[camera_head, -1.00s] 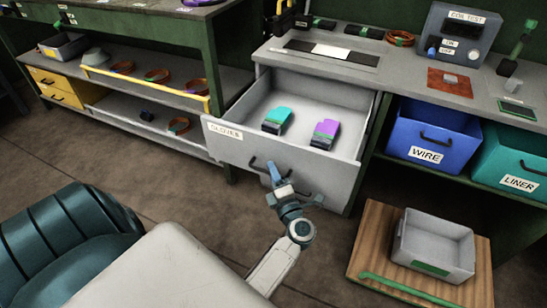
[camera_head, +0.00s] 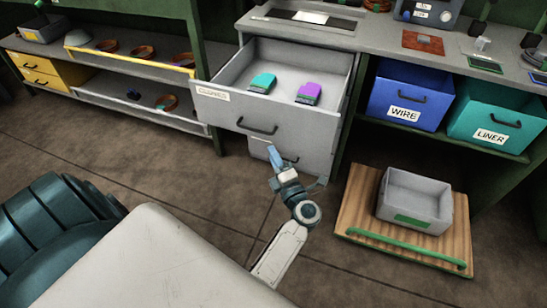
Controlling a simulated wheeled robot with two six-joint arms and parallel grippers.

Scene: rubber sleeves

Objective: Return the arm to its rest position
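My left gripper (camera_head: 274,155) is in front of the grey cabinet, below the handle (camera_head: 257,126) of the open drawer (camera_head: 222,112) in the picture and apart from that handle. I cannot tell whether its blue fingers are open or shut; no held thing shows. The drawer is labelled "GLOVES" and holds a teal-and-dark item (camera_head: 262,83) and a purple-and-dark item (camera_head: 308,93) lying side by side. My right gripper is not in view.
A blue WIRE bin (camera_head: 395,100) and a teal LINER bin (camera_head: 510,112) stand on the right shelf. A grey tray (camera_head: 416,196) sits on a wooden platform (camera_head: 362,215) with a green bar. A dark teal ribbed object (camera_head: 50,225) is at lower left. Open floor lies between.

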